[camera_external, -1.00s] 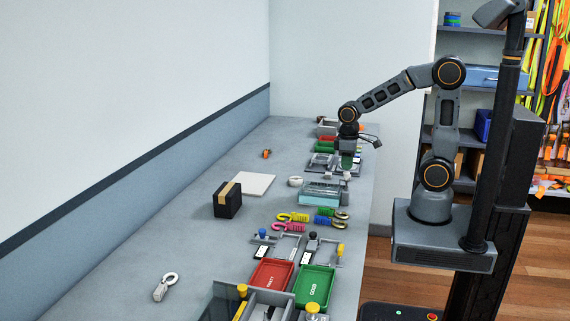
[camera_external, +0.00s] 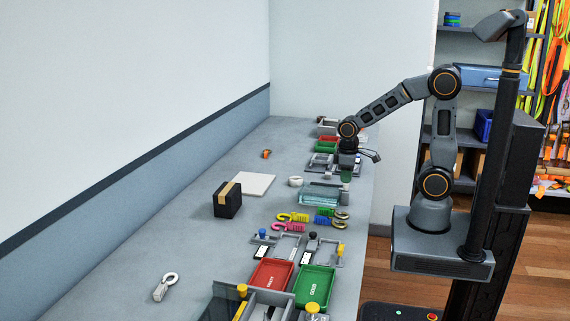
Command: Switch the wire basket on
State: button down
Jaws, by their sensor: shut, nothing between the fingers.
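My gripper (camera_external: 346,178) points down over the right side of the long grey bench, with its fingers shut and nothing seen between them. Just to the left of it and nearer the camera is a pale teal, see-through box (camera_external: 318,197) with a grey part along its back. I cannot tell whether this is the wire basket; no basket mesh or switch can be made out at this size. The fingertips are small here, and I cannot tell whether they touch anything.
Grey fixtures (camera_external: 320,162) and a green tray (camera_external: 325,147) lie behind the gripper. Yellow, pink and blue hooks (camera_external: 293,218), a red tray (camera_external: 271,274) and a green tray (camera_external: 315,286) lie nearer. A black box (camera_external: 227,200) stands left. The bench's left side is mostly clear.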

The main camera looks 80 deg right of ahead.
jog(key=shift+s+f, duration=0.2)
jog(key=shift+f, duration=0.1)
jog(key=shift+w+r+p, duration=0.1)
jog(key=shift+r+p, duration=0.4)
jog(key=shift+p, duration=0.05)
notch_tip(320, 180, up, 14)
jog(key=p, duration=0.2)
jog(key=shift+f+p, duration=0.2)
jog(key=shift+p, duration=0.15)
jog(key=shift+w, duration=0.15)
jog(key=s+a+f+t, duration=0.2)
jog(key=s+a+t, duration=0.1)
jog(key=s+a, duration=0.1)
jog(key=shift+s+a+t, duration=0.25)
jog(key=shift+s+t, duration=0.15)
jog(key=shift+s, duration=0.4)
jog(key=shift+r, duration=0.15)
dwell(1.8)
